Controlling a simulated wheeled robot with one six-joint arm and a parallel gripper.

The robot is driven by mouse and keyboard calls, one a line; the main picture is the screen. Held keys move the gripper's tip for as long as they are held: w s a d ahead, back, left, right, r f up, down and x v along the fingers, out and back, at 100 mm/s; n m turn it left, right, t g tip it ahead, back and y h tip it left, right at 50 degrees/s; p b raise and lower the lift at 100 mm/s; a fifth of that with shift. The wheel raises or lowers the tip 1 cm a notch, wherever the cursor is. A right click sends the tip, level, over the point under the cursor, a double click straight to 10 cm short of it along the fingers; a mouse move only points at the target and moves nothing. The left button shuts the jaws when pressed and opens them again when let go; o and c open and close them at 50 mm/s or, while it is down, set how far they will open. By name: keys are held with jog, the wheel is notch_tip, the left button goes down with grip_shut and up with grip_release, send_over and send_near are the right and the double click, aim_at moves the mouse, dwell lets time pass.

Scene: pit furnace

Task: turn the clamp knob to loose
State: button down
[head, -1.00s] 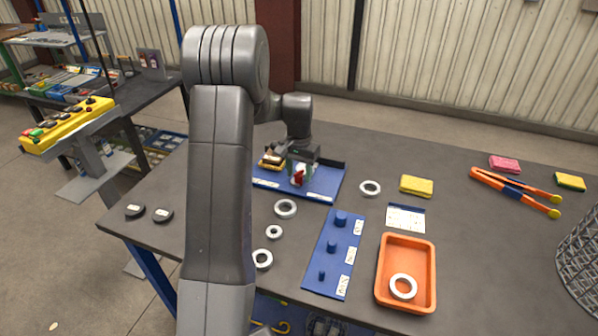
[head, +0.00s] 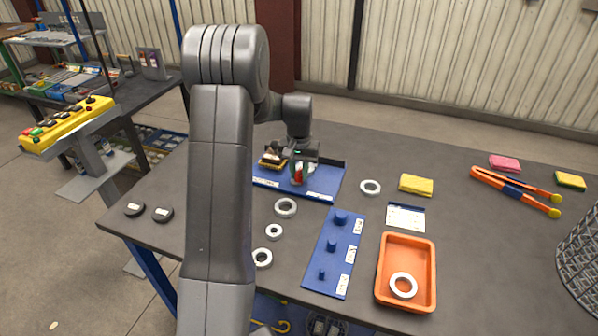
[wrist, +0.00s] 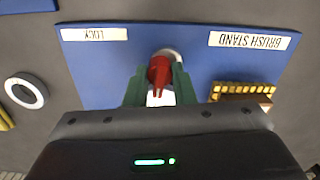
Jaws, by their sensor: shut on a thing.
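The red clamp knob (wrist: 160,70) sits on a blue board (wrist: 100,75), with a pale round base partly showing behind it in the wrist view. It also shows in the head view (head: 298,174), partly covered by my gripper. My gripper (wrist: 159,88) has its green fingers on either side of the knob and is shut on it. The finger contact is partly hidden by the gripper body. Two white labels lie along the board's edge; one reads "BRUSH STAND" (wrist: 250,41) upside down. The other label (wrist: 94,34) is too blurred to read surely.
A yellow-bristled brush (wrist: 242,94) lies on the board beside my gripper. White rings (head: 285,208), a blue peg board (head: 318,280) and an orange tray (head: 380,285) lie nearer. Orange tongs (head: 515,189) lie at right. The table between them is mostly clear.

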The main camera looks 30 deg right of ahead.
aim_at(299, 171)
jog(key=shift+n, duration=1)
jog(key=c, duration=1.2)
grip_release()
notch_tip(299, 171, up, 14)
jog(key=shift+b, duration=0.3)
jog(key=shift+f, duration=0.1)
